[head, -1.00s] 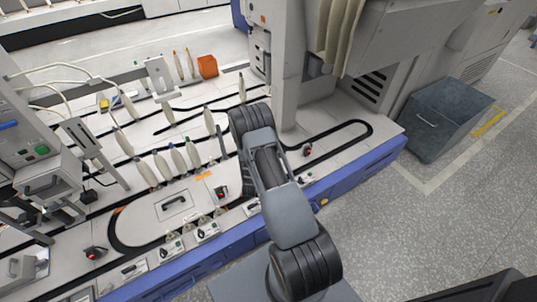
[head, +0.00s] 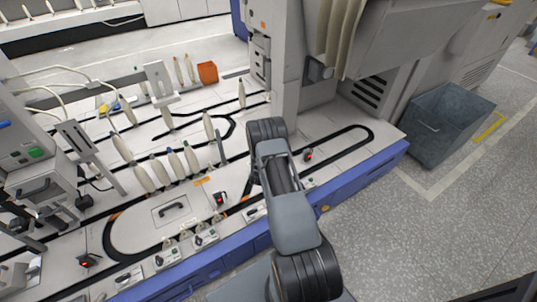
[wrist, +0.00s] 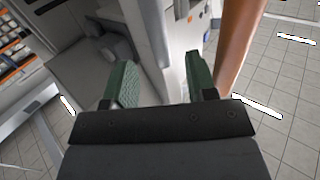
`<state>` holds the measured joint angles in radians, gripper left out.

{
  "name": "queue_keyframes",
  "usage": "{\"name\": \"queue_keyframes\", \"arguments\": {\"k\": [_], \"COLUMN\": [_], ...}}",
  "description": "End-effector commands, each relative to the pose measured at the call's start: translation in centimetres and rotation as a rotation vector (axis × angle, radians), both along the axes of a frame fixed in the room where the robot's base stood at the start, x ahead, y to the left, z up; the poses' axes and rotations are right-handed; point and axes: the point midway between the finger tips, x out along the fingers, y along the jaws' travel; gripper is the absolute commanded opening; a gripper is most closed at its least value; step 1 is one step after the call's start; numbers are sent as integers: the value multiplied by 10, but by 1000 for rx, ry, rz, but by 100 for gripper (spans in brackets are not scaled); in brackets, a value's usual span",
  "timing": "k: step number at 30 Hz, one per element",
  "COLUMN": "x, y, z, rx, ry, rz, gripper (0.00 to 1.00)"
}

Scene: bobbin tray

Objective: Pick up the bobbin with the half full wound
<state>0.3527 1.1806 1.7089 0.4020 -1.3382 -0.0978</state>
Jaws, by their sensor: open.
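Several pale wound bobbins stand upright on the white machine top in the head view. A close row includes a front-left bobbin (head: 145,178), its neighbour (head: 161,171) and a right-hand one (head: 191,157). Others stand farther back, such as one bobbin (head: 208,126), a thin one (head: 167,118) and a far one (head: 242,93). I cannot tell which is half wound. My gripper (wrist: 160,85) shows two green-padded fingers, spread apart with nothing between them, in the wrist view. In the head view my arm hides the gripper, to the right of the bobbin row.
An orange box (head: 207,72) sits at the back of the machine top. A grey machine column (head: 287,65) rises behind my arm. Black tracks loop across the white surface. A grey bin (head: 440,130) stands on the floor at right. A brownish upright (wrist: 240,50) is close in the wrist view.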

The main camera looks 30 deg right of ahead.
Motion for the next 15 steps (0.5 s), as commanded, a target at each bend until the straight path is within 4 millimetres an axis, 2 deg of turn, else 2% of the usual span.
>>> {"name": "queue_keyframes", "arguments": {"k": [6,15], "x": [20,25], "y": [-19,-23], "z": [-2,0], "rx": [0,0], "ry": [-1,1], "rz": [-1,1], "gripper": [52,52]}}
